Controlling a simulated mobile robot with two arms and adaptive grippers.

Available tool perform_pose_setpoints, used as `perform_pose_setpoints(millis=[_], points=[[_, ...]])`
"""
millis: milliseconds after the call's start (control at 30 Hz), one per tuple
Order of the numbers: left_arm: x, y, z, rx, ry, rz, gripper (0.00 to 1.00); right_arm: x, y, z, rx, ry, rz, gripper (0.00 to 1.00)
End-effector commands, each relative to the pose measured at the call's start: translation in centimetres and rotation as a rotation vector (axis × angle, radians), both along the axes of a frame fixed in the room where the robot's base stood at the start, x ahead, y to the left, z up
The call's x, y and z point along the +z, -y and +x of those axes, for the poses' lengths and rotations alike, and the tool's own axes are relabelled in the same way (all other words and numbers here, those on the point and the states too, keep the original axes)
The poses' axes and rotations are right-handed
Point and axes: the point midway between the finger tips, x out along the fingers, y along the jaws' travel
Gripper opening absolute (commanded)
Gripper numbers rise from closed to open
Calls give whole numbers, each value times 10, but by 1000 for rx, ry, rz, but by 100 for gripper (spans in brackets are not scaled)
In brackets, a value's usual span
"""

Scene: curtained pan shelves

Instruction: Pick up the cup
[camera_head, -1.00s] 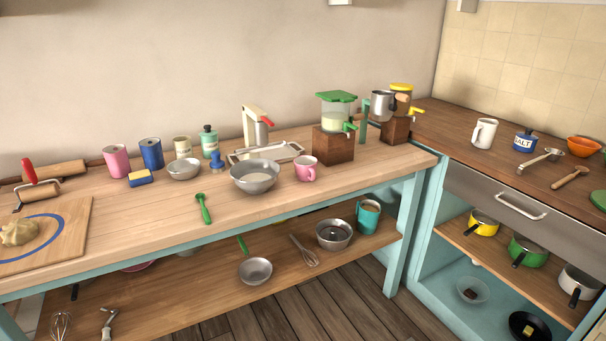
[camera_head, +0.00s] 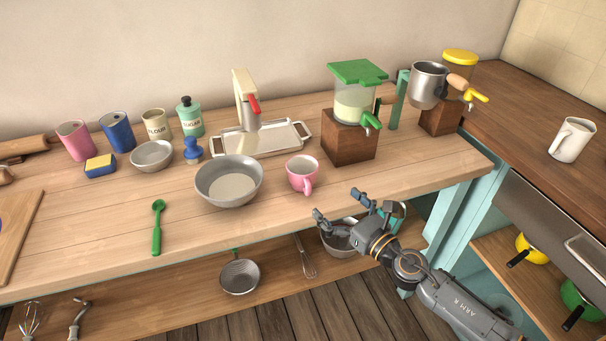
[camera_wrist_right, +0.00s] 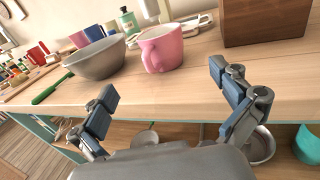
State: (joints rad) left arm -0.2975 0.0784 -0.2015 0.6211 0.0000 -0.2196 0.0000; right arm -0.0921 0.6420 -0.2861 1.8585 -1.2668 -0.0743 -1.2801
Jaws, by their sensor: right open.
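A pink cup (camera_head: 301,173) stands upright near the front edge of the wooden table, its handle toward the front. It also shows in the right wrist view (camera_wrist_right: 161,49), ahead of the fingers. My right gripper (camera_head: 338,205) is open and empty, in front of the table edge and to the right of the cup, apart from it. In the right wrist view its two fingers (camera_wrist_right: 165,88) are spread wide with the cup beyond the gap. My left gripper is in neither view.
A grey bowl (camera_head: 229,181) stands close left of the cup. A wooden block (camera_head: 348,146) under a green-lidded dispenser (camera_head: 356,92) stands to its right. A metal tray (camera_head: 259,140) lies behind. A green spoon (camera_head: 157,228) lies left. A lower shelf (camera_head: 190,287) runs below.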

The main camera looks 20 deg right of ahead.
Motion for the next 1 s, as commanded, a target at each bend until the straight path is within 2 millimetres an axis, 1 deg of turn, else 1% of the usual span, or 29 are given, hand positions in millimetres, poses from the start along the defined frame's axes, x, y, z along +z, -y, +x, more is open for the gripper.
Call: perform_pose_setpoints(millis=[33,167,300,400,500,633,767,900,1000], points=[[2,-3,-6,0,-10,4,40,3,-2,5,6,7,-15,100],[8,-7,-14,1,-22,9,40,5,-9,25,7,10,-20,100],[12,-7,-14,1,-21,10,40,4,-17,51,5,9,-18,100],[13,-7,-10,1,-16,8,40,2,-22,66,6,6,-16,100],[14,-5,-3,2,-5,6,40,2,-26,76,6,6,-16,100],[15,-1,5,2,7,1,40,1,-28,82,6,6,-16,100],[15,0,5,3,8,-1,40,3,-30,97,5,6,-15,100],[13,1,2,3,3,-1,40,3,-34,118,5,6,-13,100],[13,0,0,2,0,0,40,2,-38,127,6,6,-15,100]])
